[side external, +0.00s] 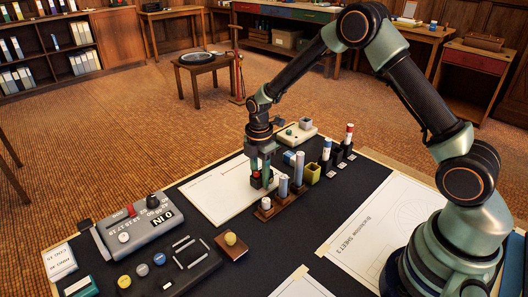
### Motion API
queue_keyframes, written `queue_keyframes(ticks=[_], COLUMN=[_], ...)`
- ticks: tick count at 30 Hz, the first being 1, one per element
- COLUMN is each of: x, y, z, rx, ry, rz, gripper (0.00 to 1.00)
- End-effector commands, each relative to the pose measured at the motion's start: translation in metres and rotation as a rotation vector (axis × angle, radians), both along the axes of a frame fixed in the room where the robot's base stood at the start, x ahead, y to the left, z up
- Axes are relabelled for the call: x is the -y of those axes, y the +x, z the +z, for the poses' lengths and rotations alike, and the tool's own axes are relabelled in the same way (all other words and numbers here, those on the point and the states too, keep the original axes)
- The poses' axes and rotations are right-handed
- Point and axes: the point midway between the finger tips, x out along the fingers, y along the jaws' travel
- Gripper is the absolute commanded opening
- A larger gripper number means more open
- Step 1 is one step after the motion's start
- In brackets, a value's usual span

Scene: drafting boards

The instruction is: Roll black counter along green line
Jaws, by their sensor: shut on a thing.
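My gripper (261,180) points down over the near right part of a white sheet (212,193), behind a brown wooden stand (266,214). It is shut on a small dark piece with a red part (256,174). The fingers partly hide this piece, and I cannot tell whether it is the black counter or whether it touches the sheet. A thin reddish line (215,181) shows on the sheet. I cannot make out a green line.
The wooden stand bears upright cylinders (298,168) just right of my gripper. A yellow-green cup (313,173) and coloured posts (348,138) stand further right. A grey device with a black knob (153,201) lies at left. Bare dark mat lies between device and sheet.

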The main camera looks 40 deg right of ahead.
Motion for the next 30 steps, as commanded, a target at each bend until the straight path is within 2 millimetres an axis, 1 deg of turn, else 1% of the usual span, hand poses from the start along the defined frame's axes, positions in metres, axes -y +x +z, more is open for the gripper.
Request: queue_keyframes(ticks=[1, 30], x=[-0.002, -0.029], y=[-0.003, -0.002], z=[-0.002, -0.002], rx=[-0.008, -0.005], ry=[0.000, -0.001], rz=[0.002, 0.002], gripper=[0.00, 0.00])
